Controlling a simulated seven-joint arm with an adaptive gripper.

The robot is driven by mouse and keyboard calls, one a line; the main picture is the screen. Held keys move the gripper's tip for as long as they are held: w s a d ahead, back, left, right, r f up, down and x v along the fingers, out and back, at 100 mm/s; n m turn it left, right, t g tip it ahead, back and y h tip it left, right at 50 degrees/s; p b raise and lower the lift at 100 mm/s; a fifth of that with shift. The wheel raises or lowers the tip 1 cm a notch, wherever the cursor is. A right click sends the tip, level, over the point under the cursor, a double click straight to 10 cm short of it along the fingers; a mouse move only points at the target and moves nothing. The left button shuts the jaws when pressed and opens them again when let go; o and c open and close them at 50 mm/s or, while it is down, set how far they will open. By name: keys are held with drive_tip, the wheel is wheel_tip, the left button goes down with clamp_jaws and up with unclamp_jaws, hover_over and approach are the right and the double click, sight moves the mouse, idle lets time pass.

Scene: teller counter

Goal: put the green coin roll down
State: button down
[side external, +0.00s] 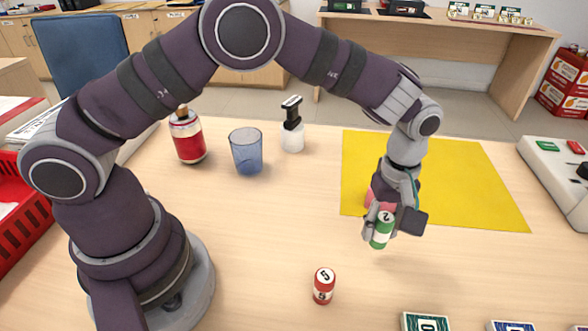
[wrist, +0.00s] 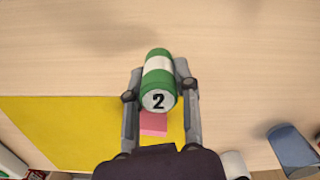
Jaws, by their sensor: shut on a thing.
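The green coin roll (side external: 382,230) has a white band and a "2" on its end. My gripper (side external: 388,212) is shut on it and holds it above the counter, near the front edge of the yellow mat. In the wrist view the green coin roll (wrist: 158,80) sits between the two fingers of my gripper (wrist: 160,88), its "2" end facing the camera. Whether it touches the counter is hard to tell, but it looks raised.
A red coin roll (side external: 323,286) marked "5" stands on the counter. A pink block (wrist: 153,123) lies on the yellow mat (side external: 470,190). A blue cup (side external: 247,152), a red bottle (side external: 188,138) and a pump bottle (side external: 292,130) stand behind. The counter's middle is clear.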

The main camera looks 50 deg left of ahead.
sight(379, 241)
drive_tip(key=shift+w+d+f, duration=0.1)
drive_tip(key=shift+w+f, duration=0.05)
drive_tip(key=shift+f, duration=0.75)
drive_tip(key=shift+w+f, duration=0.1)
drive_tip(key=shift+f, duration=0.75)
drive_tip(key=shift+f, duration=0.15)
drive_tip(key=c, duration=0.8)
unclamp_jaws()
drive_tip(key=shift+c, duration=0.2)
wheel_tip(379, 241, up, 12)
drive_tip(key=shift+r, duration=0.15)
drive_tip(key=s+a+r+m+t, duration=0.3)
drive_tip(key=s+a+r+m, duration=0.4)
drive_tip(key=a+r, duration=0.3)
drive_tip(key=s+a+f+m+t, duration=0.2)
drive_tip(key=s+a+m, duration=0.2)
drive_tip(key=s, duration=0.3)
drive_tip(key=shift+a+f+m+t, duration=0.25)
drive_tip(key=shift+a+m+t, duration=0.05)
drive_tip(key=shift+m, duration=0.2)
